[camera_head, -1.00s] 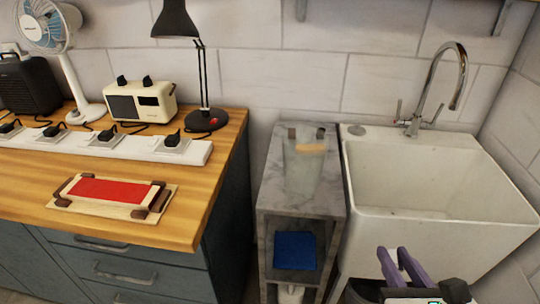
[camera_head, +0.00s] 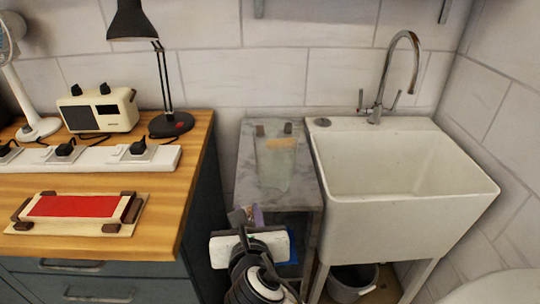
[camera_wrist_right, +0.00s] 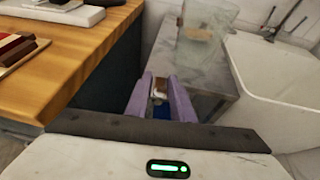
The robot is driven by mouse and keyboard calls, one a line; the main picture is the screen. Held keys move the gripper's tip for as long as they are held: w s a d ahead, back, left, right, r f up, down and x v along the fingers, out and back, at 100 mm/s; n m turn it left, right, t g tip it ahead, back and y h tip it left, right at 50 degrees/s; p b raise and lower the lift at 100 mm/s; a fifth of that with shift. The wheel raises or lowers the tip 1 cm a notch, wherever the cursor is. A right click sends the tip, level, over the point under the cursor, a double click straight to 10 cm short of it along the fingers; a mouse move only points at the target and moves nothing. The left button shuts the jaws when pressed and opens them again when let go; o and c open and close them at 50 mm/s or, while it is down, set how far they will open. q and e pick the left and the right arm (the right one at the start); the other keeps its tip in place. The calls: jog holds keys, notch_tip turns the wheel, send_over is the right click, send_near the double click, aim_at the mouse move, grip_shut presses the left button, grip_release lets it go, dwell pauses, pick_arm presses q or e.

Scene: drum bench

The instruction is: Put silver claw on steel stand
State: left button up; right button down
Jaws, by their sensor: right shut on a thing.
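My right gripper (camera_head: 256,214) is in front of the grey shelf unit, below its top; its purple fingers show in the right wrist view (camera_wrist_right: 160,98). It is shut on a small silver and brown thing (camera_wrist_right: 158,90), probably the silver claw, mostly hidden by the fingers. No thing in view is plainly a steel stand; the grey marbled shelf unit (camera_head: 308,193) stands between the counter and the sink. A clear glass vase (camera_head: 275,165) stands on its top and also shows in the right wrist view (camera_wrist_right: 205,42). My left gripper is not in view.
The wooden counter (camera_head: 165,215) on the left carries a red-topped block on a wooden board (camera_head: 80,207), a power strip (camera_head: 100,160), a radio (camera_head: 98,110) and a black lamp (camera_head: 170,124). A white sink (camera_head: 400,205) stands right, with a bucket (camera_head: 352,283) below.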

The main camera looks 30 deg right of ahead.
jog(key=w+a+m+h, duration=0.1)
send_over(244, 180)
jog(key=shift+r+g, duration=0.2)
jog(key=shift+g, duration=0.1)
jog(key=shift+w+d, duration=0.1)
notch_tip(244, 180, down, 4)
jog(key=shift+r+b, duration=0.2)
jog(key=shift+b, duration=0.3)
jog(key=c, duration=1.8)
grip_release()
jog(key=shift+f, duration=0.1)
